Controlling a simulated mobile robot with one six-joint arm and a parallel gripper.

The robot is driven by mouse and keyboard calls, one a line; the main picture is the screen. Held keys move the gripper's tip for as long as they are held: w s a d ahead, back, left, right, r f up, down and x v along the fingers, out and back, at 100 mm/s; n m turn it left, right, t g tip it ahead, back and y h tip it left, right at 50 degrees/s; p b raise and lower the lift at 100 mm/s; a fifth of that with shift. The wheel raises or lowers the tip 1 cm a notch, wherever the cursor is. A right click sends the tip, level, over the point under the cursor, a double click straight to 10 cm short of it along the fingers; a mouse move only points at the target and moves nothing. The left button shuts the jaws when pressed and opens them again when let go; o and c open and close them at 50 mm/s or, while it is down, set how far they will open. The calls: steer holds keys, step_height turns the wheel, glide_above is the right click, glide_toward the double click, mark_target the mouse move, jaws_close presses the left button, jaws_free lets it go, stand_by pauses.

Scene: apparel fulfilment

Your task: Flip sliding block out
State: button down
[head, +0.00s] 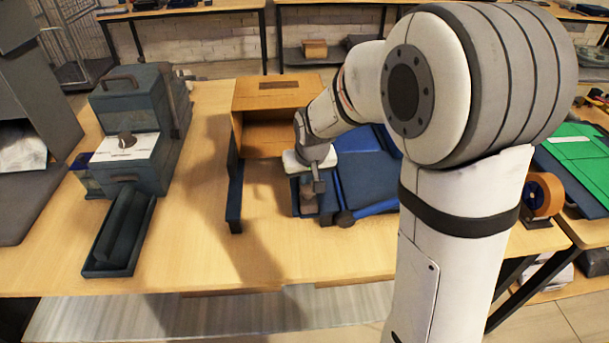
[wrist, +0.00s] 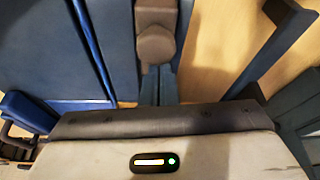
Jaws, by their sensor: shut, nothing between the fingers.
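A small taupe block with a rounded end (wrist: 155,45), which looks like the sliding block, sits beside a blue panel (wrist: 60,50) in the wrist view. In the head view a small brownish piece (head: 308,203) shows just below my gripper (head: 318,187), at the left edge of a blue folded-looking unit (head: 368,180). In the wrist view my gripper's dark fingertips (wrist: 158,85) are together and empty, right at the block's rounded end. I cannot tell whether they touch it. My wrist hides part of the unit in the head view.
An open wooden box (head: 275,95) stands behind. A dark blue rail (head: 234,195) is left of the unit. A dark blue machine (head: 130,130) and a long tray (head: 100,268) stand at the left, an orange tape roll (head: 541,195) at the right.

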steer(key=shift+s, duration=0.1)
steer(key=shift+r+p, duration=0.35)
steer(key=shift+r, duration=0.05)
steer(key=p+v, duration=0.5)
steer(key=v, duration=0.4)
steer(key=shift+r, duration=0.1)
